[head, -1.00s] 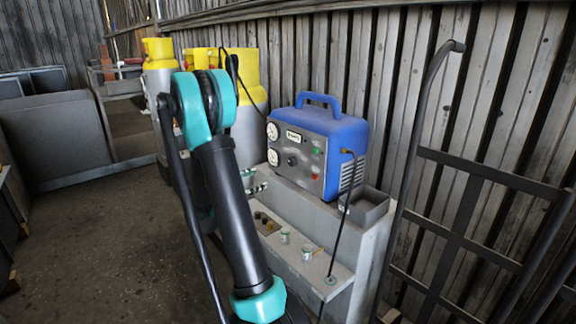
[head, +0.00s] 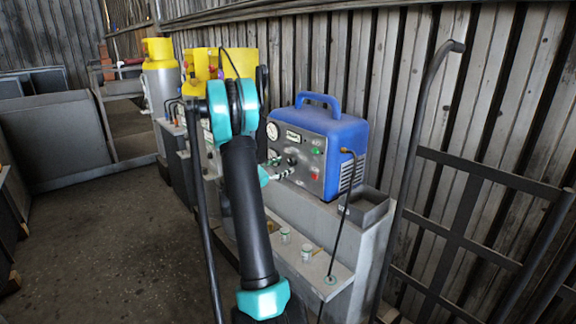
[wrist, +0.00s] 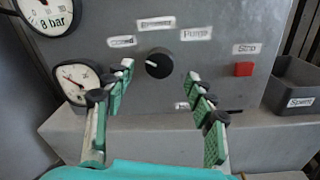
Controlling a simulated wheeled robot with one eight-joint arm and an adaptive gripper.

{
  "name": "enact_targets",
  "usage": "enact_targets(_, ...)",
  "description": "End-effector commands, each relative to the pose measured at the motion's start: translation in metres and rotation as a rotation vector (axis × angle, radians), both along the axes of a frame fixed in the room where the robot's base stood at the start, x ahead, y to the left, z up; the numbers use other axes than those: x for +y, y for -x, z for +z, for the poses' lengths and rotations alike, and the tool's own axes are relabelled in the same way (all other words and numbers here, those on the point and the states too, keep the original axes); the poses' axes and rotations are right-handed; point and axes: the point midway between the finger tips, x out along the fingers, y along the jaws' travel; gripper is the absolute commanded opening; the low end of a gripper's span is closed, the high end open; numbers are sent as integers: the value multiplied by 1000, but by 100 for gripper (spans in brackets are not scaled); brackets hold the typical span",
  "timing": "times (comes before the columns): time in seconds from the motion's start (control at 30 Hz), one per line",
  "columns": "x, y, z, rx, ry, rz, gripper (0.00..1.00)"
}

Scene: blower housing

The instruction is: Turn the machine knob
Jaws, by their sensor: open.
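The machine is a blue box with a grey front panel (head: 302,152), standing on a grey bench in the head view. Its black knob (wrist: 159,63) is on the panel in the wrist view, with a white pointer mark aimed to the left. Labels sit around the knob; one to its right seems to read "Purge". My gripper (wrist: 160,85) is open, its two green-padded fingers below and to either side of the knob in the picture. Nothing is between the fingers. In the head view my gripper (head: 286,174) is in front of the panel, partly hidden by my arm.
A red stop button (wrist: 243,69) is right of the knob. Two gauges (wrist: 75,82) are on the left. A grey bin marked "Spent" (wrist: 296,88) is at the right. A black cable (head: 339,222) hangs before the bench. A dark metal rack (head: 470,200) stands at the right.

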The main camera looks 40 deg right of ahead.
Motion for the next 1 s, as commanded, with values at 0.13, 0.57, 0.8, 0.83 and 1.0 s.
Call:
enact_targets(0.13, -21, -3, 0, 0, -1, -2, 56)
enact_targets(0.57, -35, -5, 0, 0, 0, 0, 56)
enact_targets(0.8, -34, -5, 0, 0, 0, 1, 33)
enact_targets(0.83, -34, -5, 0, 0, 0, 1, 30)
enact_targets(1.0, -34, -5, 0, 0, -1, 0, 8)
